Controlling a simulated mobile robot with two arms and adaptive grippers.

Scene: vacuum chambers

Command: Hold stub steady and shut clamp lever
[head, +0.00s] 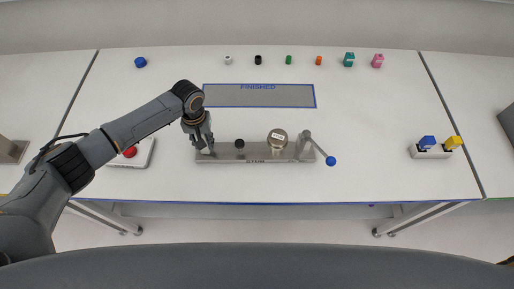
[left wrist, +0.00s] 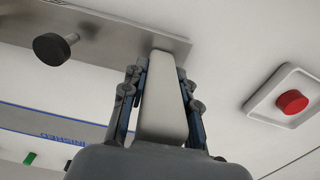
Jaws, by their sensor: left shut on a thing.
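A flat metal fixture plate (head: 265,154) lies on the table. My left gripper (head: 206,147) is at the plate's left end. In the left wrist view its fingers (left wrist: 160,95) are shut on a pale grey upright stub (left wrist: 163,112) that meets the plate (left wrist: 120,28). In the head view the gripper mostly hides this stub. The clamp lever (head: 317,146) is at the plate's right end, with a blue ball (head: 331,161) sticking out right and toward the front. A round metal part (head: 277,138) with a label sits just left of it. My right gripper is not in view.
A black knob (head: 239,143) stands on the plate. Behind it lies a blue-edged FINISHED mat (head: 258,98), empty. A red button box (head: 131,153) is at left. A holder with blue and yellow pieces (head: 430,153) is at right. Several small coloured items line the back edge.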

